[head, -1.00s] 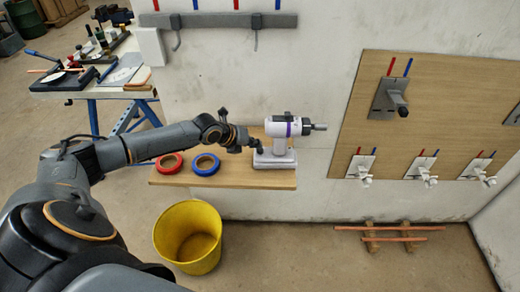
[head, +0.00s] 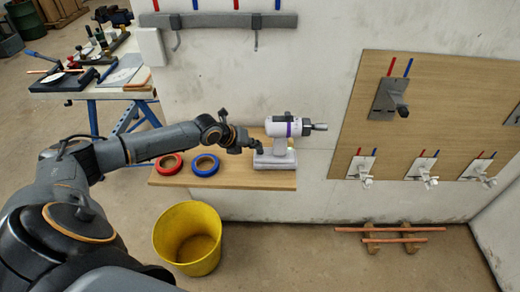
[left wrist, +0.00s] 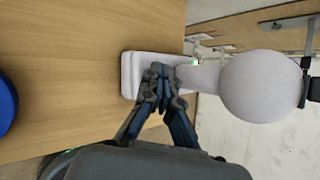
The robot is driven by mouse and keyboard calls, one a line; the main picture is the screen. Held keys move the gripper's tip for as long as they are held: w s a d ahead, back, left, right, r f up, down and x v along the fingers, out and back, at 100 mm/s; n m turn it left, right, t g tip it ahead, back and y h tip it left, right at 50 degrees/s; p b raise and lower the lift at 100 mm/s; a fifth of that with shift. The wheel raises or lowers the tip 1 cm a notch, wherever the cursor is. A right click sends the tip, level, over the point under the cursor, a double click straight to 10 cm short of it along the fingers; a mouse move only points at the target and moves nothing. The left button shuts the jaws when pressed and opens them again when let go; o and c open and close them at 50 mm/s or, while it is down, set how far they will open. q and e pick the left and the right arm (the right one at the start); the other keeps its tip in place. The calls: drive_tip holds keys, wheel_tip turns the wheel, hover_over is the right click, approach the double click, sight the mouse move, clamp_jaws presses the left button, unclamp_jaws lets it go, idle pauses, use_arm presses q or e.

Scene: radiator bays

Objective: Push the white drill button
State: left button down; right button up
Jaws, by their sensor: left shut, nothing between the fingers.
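A white drill (head: 286,131) with a purple band and a dark chuck stands upright on a wooden shelf (head: 230,181), its nose pointing right. In the left wrist view, the drill's rounded rear (left wrist: 258,88) and its white base (left wrist: 130,72) show. My left gripper (head: 258,146) is at the left side of the drill's handle. In the left wrist view, its fingertips (left wrist: 162,72) are together, with nothing between them, close against the handle just above the base. I cannot tell whether they touch it. The button cannot be made out; the fingers may cover it. My right gripper is not in view.
A red tape roll (head: 169,164) and a blue tape roll (head: 205,165) lie on the shelf left of the drill. A yellow bucket (head: 187,238) stands on the floor below. A wall board (head: 425,120) with valves is at the right. A cluttered workbench (head: 90,88) stands behind left.

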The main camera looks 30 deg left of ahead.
sight(255, 154)
use_arm(q)
drive_tip(key=shift+r, duration=0.1)
wheel_tip(255, 154, up, 6)
drive_tip(key=p, duration=0.4)
idle(0.7)
